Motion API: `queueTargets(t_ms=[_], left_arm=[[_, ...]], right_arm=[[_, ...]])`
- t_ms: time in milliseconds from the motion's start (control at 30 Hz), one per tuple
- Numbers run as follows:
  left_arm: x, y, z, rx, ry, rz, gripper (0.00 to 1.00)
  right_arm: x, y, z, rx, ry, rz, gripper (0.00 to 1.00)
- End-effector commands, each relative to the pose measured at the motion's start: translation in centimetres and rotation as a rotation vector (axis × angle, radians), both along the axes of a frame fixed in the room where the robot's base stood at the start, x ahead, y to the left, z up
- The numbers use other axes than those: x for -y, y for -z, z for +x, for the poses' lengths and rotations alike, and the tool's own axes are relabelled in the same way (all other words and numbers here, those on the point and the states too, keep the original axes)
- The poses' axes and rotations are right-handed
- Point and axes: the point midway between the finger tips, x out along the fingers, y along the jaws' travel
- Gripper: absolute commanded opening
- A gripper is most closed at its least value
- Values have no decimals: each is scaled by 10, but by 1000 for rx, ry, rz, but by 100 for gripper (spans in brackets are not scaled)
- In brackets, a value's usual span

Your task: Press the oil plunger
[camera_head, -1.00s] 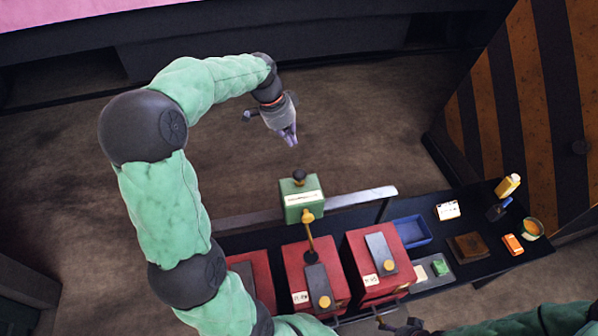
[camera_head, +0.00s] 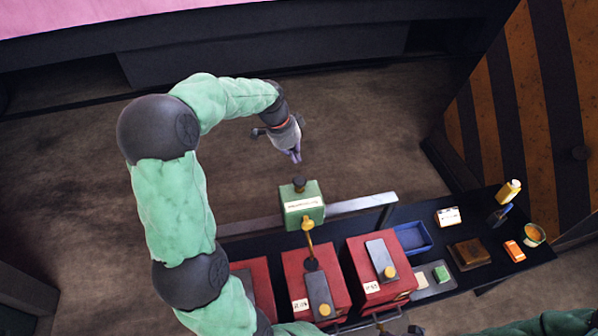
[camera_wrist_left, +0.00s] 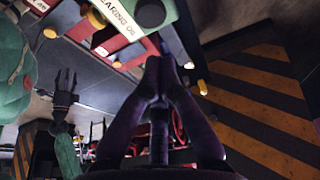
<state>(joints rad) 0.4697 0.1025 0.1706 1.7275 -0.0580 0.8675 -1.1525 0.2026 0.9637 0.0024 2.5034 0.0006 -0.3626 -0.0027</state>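The green oil box (camera_head: 302,212) has a white label and a dark round plunger knob (camera_head: 299,184) on top. In the left wrist view, the box (camera_wrist_left: 105,12) reads "...ARING OIL", and its black knob (camera_wrist_left: 150,12) shows at the top. My left gripper (camera_head: 297,158) is just beyond the knob in the head view, apart from it. Its fingers point down with the tips together (camera_wrist_left: 155,62), holding nothing. My right gripper shows in the left wrist view (camera_wrist_left: 66,80) with its fingers apart and empty. In the head view it is mostly cut off at the bottom edge.
Red boxes (camera_head: 355,252) with dark levers and yellow knobs stand in front of the oil box. A pale metal rail (camera_head: 360,203) runs behind them. On the dark bench to the right are a blue tray (camera_head: 427,248), a yellow bottle (camera_head: 510,190) and a bowl (camera_head: 534,232).

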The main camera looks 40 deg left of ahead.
Motion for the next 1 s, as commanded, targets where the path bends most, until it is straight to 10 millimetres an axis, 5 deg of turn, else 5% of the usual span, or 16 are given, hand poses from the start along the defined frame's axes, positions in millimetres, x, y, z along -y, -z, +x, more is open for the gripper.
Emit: queueTargets(t_ms=[433,1000], left_arm=[[8,70,10,-1,0,-1,0],[8,83,10,0,-1,0,0]], right_arm=[[0,-7,0,0,0,0,60],[0,-7,0,0,0,0,60]])
